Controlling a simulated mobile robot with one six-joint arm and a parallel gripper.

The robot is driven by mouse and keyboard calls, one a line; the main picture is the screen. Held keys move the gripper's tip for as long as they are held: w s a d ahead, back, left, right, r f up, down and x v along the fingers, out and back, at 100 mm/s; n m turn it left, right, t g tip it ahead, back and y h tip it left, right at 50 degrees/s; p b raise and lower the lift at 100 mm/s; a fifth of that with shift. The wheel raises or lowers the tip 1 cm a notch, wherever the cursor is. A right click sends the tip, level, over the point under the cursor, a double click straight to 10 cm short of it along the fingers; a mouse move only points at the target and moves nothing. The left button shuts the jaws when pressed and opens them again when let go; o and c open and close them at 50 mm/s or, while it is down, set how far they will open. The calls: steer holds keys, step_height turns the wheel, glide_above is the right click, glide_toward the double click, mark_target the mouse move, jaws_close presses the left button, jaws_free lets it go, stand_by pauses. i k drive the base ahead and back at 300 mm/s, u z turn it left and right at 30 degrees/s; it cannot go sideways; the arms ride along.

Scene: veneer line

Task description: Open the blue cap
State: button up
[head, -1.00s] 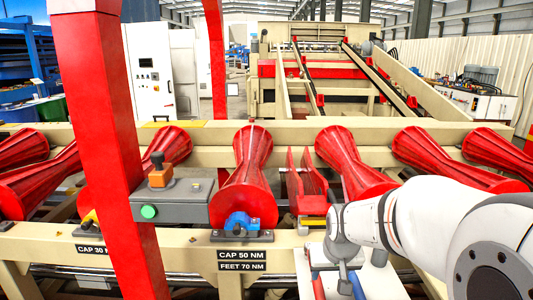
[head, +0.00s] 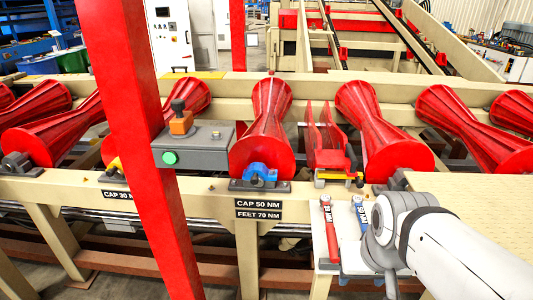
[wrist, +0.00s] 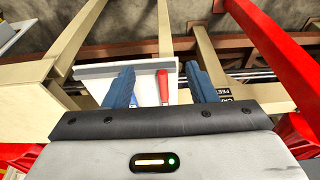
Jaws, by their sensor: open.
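The blue cap (head: 260,176) sits on a dark bearing block at the front end of a red roller, above the "CAP 50 NM / FEET 70 NM" label (head: 258,209) in the head view. My gripper shows in the wrist view (wrist: 162,78) with two blue fingers apart and nothing between them. Below them is a white tray with a red-handled tool (wrist: 163,86).
The white tray (head: 323,255) holds a red tool (head: 330,229) and a blue tool (head: 360,214). A red post (head: 152,160) stands left of the cap. A grey control box (head: 195,148) with a green button sits left of the cap's roller. A yellow cap (head: 115,165) shows behind the post.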

mark_target(253, 170)
steer(key=z, duration=2.2)
steer(key=k, duration=1.35)
steer(key=u, duration=1.55)
steer(key=i, duration=1.05)
steer(key=u, duration=0.1)
